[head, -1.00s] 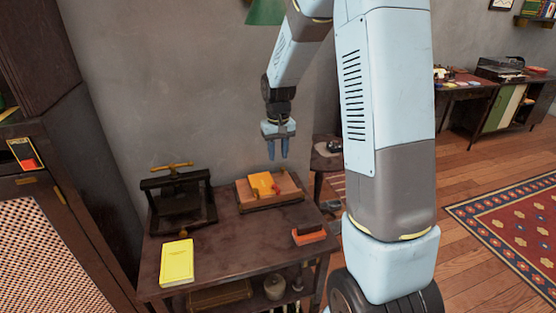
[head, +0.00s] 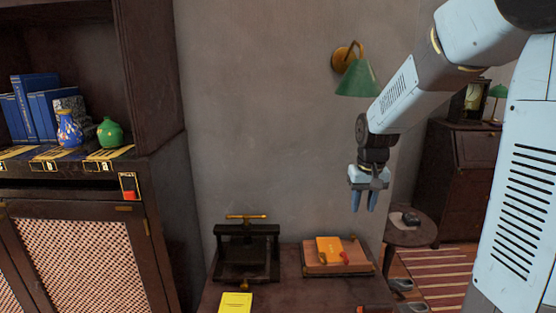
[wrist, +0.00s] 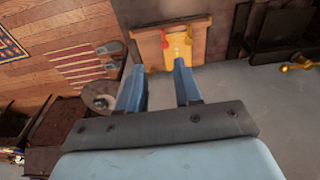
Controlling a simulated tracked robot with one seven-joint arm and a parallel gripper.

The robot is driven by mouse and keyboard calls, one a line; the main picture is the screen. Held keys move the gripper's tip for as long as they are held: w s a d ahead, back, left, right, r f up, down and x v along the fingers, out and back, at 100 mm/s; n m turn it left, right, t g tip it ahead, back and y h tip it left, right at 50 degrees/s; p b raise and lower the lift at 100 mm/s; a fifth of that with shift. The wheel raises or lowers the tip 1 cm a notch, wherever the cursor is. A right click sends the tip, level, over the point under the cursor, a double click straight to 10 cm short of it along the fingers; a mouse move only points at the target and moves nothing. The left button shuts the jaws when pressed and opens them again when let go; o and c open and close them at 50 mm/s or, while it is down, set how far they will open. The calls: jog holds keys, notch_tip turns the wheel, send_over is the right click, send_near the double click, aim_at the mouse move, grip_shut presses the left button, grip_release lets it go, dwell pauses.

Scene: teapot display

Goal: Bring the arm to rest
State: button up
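My gripper (head: 364,208) hangs from my arm at the right of the head view, fingers pointing down. It is in the air, above and just right of the wooden tray (head: 318,269). In the wrist view the two blue fingers of my gripper (wrist: 159,67) stand apart with nothing between them. The tray holds an orange-yellow item (head: 329,248) with a red part; this item also shows beyond the fingertips in the wrist view (wrist: 178,45).
A dark table (head: 292,295) carries a black press (head: 247,252) and a yellow book (head: 235,303). A green wall lamp (head: 357,80) is near my arm. A cabinet at left holds a blue vase (head: 68,128) and green vase (head: 110,133). A round side table (head: 410,234) stands right.

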jog(key=s+r+t, duration=0.2)
jog(key=s+r, duration=0.3)
jog(key=s, duration=0.6)
jog(key=s+r+t, duration=0.2)
jog(key=s+r, duration=0.4)
jog(key=s, duration=0.5)
jog(key=shift+s, duration=0.3)
